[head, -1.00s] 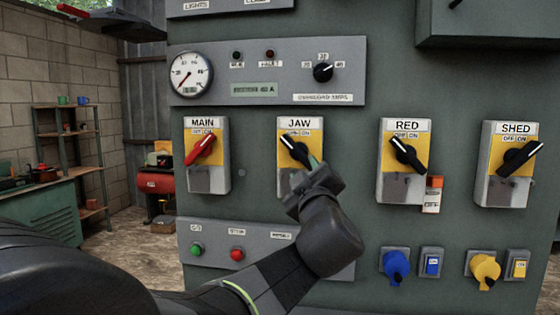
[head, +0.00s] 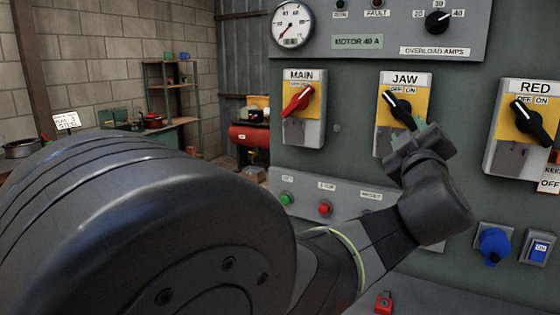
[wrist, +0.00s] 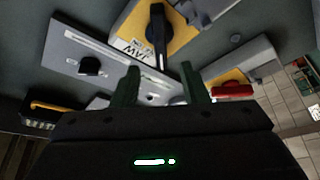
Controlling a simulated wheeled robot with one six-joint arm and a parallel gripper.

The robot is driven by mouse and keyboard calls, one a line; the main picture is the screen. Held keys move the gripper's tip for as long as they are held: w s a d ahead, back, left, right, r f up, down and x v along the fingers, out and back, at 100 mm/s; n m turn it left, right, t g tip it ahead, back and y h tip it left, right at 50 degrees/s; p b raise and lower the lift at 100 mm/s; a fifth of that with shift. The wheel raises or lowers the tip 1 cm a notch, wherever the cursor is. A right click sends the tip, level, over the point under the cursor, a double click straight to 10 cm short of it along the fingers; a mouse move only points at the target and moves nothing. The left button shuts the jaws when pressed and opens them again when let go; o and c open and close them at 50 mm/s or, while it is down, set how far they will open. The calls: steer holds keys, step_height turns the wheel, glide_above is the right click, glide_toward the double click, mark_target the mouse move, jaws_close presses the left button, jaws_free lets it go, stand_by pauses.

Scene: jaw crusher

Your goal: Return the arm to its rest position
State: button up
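My gripper (head: 428,138) is in front of the grey panel, just below and right of the black JAW handle (head: 399,108) in the head view. In the wrist view its two green fingers (wrist: 160,90) stand apart with nothing held between them. The JAW handle (wrist: 157,25) also shows there, beyond the fingertips, with a visible gap. The handle's white-marked end points to the upper left. My arm is stretched forward from the lower left, and a large dark link fills much of the head view.
The red MAIN handle (head: 298,101) tilts to the upper right. The RED switch handle (head: 530,122) is at the right. Push buttons (head: 325,208) and a blue knob (head: 494,246) sit below. A red padlock-like object (head: 383,301) is low down. Shelves (head: 170,90) stand far left.

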mark_target(400, 112)
steer(key=x, duration=1.1)
steer(key=shift+s, duration=0.1)
